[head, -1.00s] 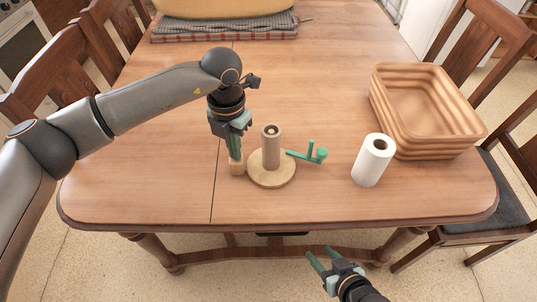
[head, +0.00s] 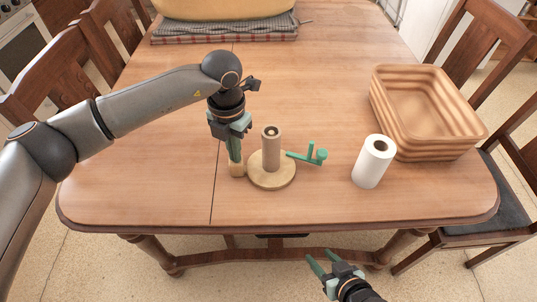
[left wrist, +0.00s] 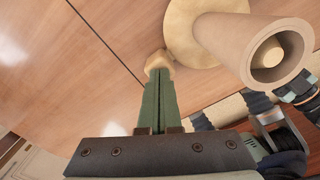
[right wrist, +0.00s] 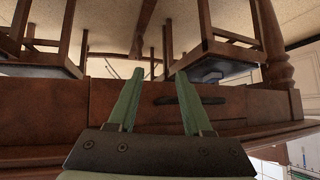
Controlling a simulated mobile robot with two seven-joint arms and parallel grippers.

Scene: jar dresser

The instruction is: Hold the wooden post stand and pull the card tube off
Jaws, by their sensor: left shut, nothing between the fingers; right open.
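The wooden post stand (head: 283,180) stands upright on the table, with a round pale base that also shows in the left wrist view (left wrist: 185,30). The brown card tube (head: 271,152) is around its post, with its open end visible in the left wrist view (left wrist: 276,52). A small pale wooden block (head: 237,170) is at the left edge of the base; I cannot tell whether it is joined to it. My left gripper (head: 235,160) points down, shut and empty, its tips at the block. My right gripper (head: 320,256) is open and empty, low in front of the table's edge.
A green piece with an upright peg and a ball (head: 311,155) lies right of the stand. A white paper roll (head: 372,162) stands further right, before a striped wooden basket (head: 440,140). A folded checked cloth (head: 225,30) lies at the back.

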